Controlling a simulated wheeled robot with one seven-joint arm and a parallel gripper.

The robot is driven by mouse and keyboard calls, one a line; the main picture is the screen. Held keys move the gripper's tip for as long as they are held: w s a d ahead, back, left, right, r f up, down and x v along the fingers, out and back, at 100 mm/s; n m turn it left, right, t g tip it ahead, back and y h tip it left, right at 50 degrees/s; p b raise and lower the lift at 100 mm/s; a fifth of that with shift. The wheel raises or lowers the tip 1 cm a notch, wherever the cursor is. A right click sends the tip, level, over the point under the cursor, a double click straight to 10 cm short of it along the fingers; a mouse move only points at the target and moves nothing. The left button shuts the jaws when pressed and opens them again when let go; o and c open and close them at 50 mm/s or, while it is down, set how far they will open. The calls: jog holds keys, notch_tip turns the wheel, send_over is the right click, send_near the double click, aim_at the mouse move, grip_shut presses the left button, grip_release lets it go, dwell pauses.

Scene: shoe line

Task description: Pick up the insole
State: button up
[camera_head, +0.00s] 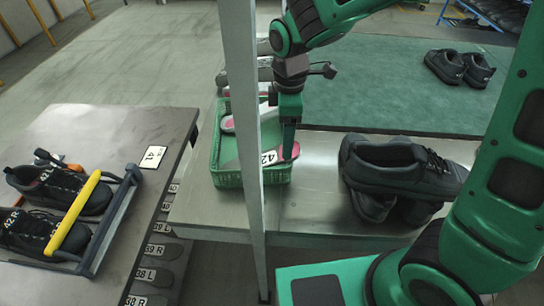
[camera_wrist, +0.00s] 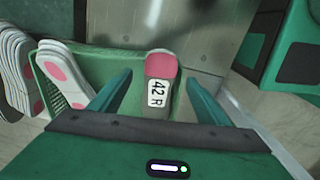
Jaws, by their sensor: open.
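An insole labelled 42 R (camera_wrist: 159,68), grey with a pink end, lies between the fingers of my gripper (camera_wrist: 158,88) in the wrist view. In the head view the same insole (camera_head: 268,158) shows its label 42 at the near right end of the green crate (camera_head: 235,179). My gripper (camera_head: 290,150) points down over that end of the crate. Its fingers are open, one on either side of the insole, with gaps visible. In the wrist view the crate (camera_wrist: 105,62) also holds a white and pink insole (camera_wrist: 62,75).
A grey post (camera_head: 243,100) stands in front of the crate in the head view. Black shoes (camera_head: 400,170) sit on the metal table to the right. At left, a table bears black shoes in a rack with a yellow handle (camera_head: 75,215). More insoles (camera_wrist: 15,65) are stacked beside the crate.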

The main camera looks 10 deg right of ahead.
notch_tip(320, 180, down, 4)
jog(key=shift+d+f, duration=0.1)
jog(key=shift+d, duration=0.05)
jog(key=shift+c, duration=0.4)
jog(key=c, duration=1.3)
